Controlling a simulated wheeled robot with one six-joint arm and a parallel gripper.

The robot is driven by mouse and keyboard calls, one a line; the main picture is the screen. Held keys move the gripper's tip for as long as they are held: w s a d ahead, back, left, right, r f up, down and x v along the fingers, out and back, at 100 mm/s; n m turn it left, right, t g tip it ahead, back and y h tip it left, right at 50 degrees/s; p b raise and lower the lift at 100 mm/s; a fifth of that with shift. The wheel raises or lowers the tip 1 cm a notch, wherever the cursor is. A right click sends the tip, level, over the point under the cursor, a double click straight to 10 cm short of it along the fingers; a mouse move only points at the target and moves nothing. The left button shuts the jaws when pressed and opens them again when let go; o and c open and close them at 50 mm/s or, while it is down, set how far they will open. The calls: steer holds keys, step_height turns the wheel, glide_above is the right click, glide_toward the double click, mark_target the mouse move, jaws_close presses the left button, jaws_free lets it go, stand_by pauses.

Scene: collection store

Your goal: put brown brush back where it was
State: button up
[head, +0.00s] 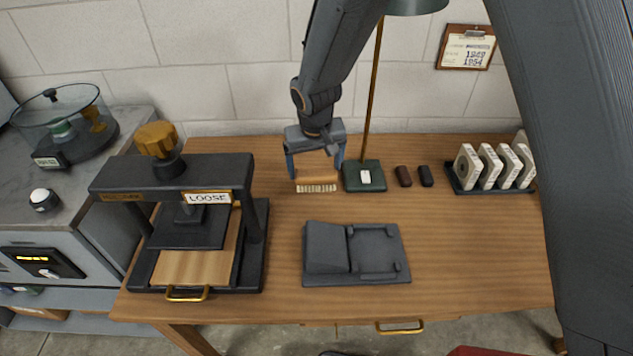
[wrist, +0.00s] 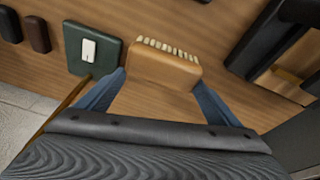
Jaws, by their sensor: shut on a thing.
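The brown brush (head: 317,181) has a wooden back and pale bristles pointing down. My gripper (head: 316,172) is shut on it, with one blue finger at each end. In the wrist view the brush (wrist: 164,66) sits between the two finger tips (wrist: 163,85), its bristles on the far side. It is over the desk just left of the lamp's green base. I cannot tell whether the bristles touch the desk top.
The green lamp base (head: 364,176) with its thin brass pole is close to the right of the brush. Two small dark blocks (head: 403,176) (head: 426,176) and a rack of white discs (head: 492,190) stand farther right. A black press (head: 177,222) stands left, and a dark grey tray (head: 378,276) lies in front.

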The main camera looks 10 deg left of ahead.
mark_target(315, 175)
steer(key=shift+f+p, duration=0.55)
steer(key=shift+f, duration=2.4)
steer(key=o, duration=1.3)
steer(key=b+v, duration=0.2)
steer(key=v, duration=1)
steer(key=shift+b, duration=0.35)
steer(key=s+d+r+m, duration=0.1)
steer(key=d, duration=0.8)
steer(key=s+d+r+m, duration=0.1)
steer(key=s+d+m, duration=0.1)
steer(key=d, duration=0.7)
steer(key=s+d, duration=0.4)
steer(key=s+d+m+g, duration=0.1)
steer(key=s+d, duration=0.2)
steer(key=d, duration=0.2)
steer(key=s+d+m, duration=0.1)
steer(key=s+d, duration=0.3)
steer(key=d, duration=0.1)
steer(key=shift+s+d+r+g+h, duration=0.1)
steer(key=shift+s+d+g+h, duration=0.05)
steer(key=shift+s+g+h, duration=0.25)
steer(key=shift+w, duration=0.1)
